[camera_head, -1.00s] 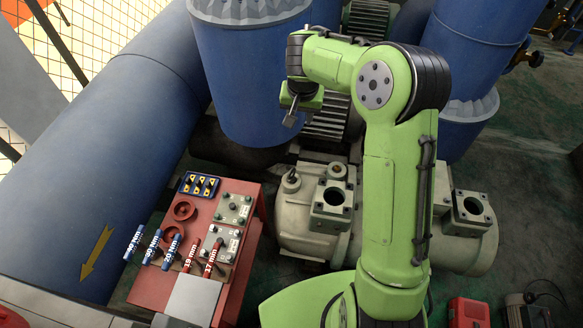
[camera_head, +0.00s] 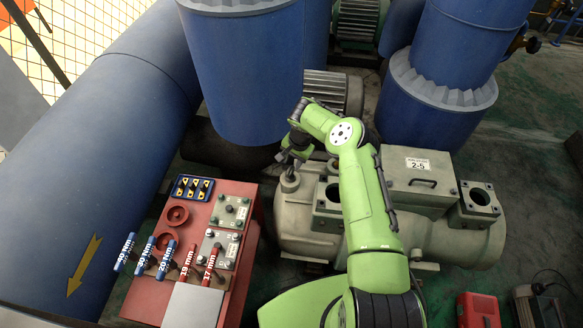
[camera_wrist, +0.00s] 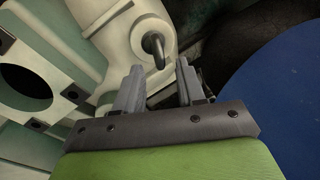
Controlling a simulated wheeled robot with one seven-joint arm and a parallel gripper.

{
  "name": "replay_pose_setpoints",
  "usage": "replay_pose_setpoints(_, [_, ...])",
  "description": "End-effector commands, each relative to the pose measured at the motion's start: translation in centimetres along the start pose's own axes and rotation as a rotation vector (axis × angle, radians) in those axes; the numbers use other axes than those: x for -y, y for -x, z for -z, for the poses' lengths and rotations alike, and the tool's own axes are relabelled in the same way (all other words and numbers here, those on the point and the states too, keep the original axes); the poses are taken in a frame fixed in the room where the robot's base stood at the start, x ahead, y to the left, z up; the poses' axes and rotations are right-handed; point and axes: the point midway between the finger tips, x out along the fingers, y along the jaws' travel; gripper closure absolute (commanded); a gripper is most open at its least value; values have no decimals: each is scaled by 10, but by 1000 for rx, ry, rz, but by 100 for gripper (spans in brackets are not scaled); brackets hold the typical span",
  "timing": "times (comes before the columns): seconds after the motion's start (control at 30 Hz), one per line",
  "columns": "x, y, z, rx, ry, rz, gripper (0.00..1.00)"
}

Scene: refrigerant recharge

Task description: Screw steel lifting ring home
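The steel lifting ring (camera_wrist: 153,48) stands in a round boss on the pale compressor housing (camera_wrist: 94,25). In the wrist view it shows just beyond my fingertips, roughly between them, with no finger touching it that I can see. My gripper (camera_wrist: 158,76) is open, its two grey fingers apart and empty. In the head view my gripper (camera_head: 287,157) hangs just above the ring's boss (camera_head: 289,180) at the housing's left end. The ring is mostly hidden there by the gripper. I cannot tell how deep its thread sits.
A red tool bench (camera_head: 236,275) at left carries torque wrenches (camera_head: 165,260), spanners (camera_head: 209,264) and a blue tray (camera_head: 194,188). A large blue vessel (camera_head: 245,75) stands close behind my gripper. A flanged port (camera_head: 327,200) and a box labelled 2-5 (camera_head: 417,180) rise on the housing.

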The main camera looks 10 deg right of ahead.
Motion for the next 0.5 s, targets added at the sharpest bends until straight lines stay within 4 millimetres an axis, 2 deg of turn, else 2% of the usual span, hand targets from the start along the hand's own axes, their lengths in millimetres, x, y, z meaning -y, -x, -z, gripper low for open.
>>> replay_pose_setpoints(0.03, [0, -13, -1, 1, -1, 0, 61])
replay_pose_setpoints(0.17, [0, -27, 0, 0, 0, 0, 61])
replay_pose_setpoints(0.47, [0, -29, 0, 0, 1, 0, 61])
replay_pose_setpoints(0.5, [0, -29, 0, 0, 1, 0, 67])
